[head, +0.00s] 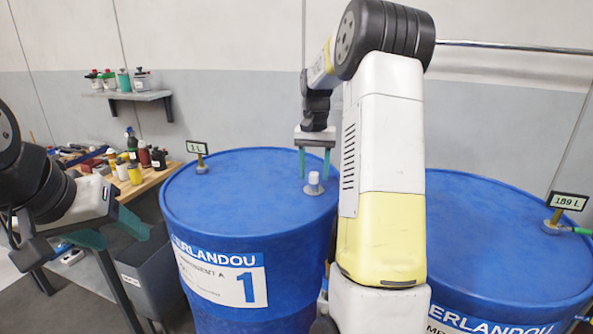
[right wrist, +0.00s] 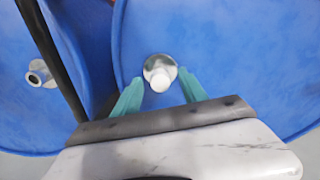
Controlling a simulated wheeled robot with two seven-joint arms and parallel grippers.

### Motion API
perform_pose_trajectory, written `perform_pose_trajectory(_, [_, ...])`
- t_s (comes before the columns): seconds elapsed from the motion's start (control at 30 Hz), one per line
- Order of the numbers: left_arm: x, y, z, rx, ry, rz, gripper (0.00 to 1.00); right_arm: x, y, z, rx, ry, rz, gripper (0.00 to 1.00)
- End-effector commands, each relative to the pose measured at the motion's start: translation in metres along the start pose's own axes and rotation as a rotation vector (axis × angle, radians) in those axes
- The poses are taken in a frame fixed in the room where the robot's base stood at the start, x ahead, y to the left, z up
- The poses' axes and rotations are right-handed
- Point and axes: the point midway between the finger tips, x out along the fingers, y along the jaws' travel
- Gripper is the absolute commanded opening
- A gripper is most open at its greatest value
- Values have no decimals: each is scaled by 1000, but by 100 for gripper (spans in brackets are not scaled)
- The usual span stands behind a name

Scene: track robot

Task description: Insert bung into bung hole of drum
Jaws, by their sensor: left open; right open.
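The white bung (head: 314,178) stands upright at the metal bung hole (head: 313,190) on top of the left blue drum (head: 240,185). In the right wrist view the bung (right wrist: 160,80) sits over the round metal fitting (right wrist: 160,65); how deep it is seated I cannot tell. My right gripper (head: 314,165) points down above the bung, its green fingers open. In the right wrist view the right gripper (right wrist: 158,92) has its fingertips on either side of the bung with gaps. My left gripper (head: 115,230) is open and empty, left of the drum.
A second blue drum (head: 490,240) stands to the right, with a gauge marked 189 L (head: 568,201). A gauge marked 1 L (head: 197,147) stands on the left drum's far edge. A bench (head: 150,178) with bottles, a wall shelf (head: 135,95) and a grey bin (head: 160,275) are on the left.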

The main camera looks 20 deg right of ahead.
Motion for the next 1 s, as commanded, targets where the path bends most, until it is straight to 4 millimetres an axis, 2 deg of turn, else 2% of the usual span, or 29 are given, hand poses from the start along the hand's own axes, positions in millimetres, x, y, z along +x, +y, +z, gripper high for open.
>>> perform_pose_trajectory(0.17, [0,0,0,0,0,0,55,-10,0,-1,0,2,0,50])
perform_pose_trajectory(0.4, [0,0,0,0,0,0,55,-50,0,-1,0,4,0,50])
perform_pose_trajectory(0.6, [0,0,0,0,0,0,55,-74,0,-1,0,1,0,50])
perform_pose_trajectory(1.0, [0,0,0,0,0,0,55,-78,0,0,0,0,0,50])
